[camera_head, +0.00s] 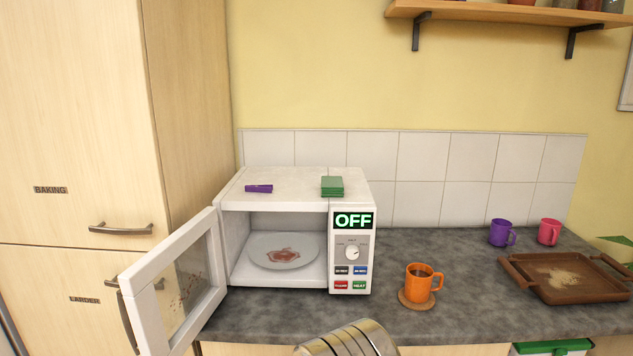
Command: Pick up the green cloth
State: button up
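The green cloth (332,186) appears as a small folded green stack lying on top of the white microwave (232,197), near the right side of its top. Nothing covers it. My gripper is not in view. A ribbed metallic rounded part at the bottom centre may belong to my arm; I cannot tell for sure.
The microwave door (150,300) stands open to the left. A plate (283,251) with a red stain is inside. A purple item (259,188) lies on its top. An orange mug (418,284), two further mugs and a brown tray (580,290) stand on the counter.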

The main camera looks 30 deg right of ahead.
aim_at(331, 186)
jog(key=z, duration=0.35)
jog(key=i, duration=0.95)
jog(key=z, duration=0.6)
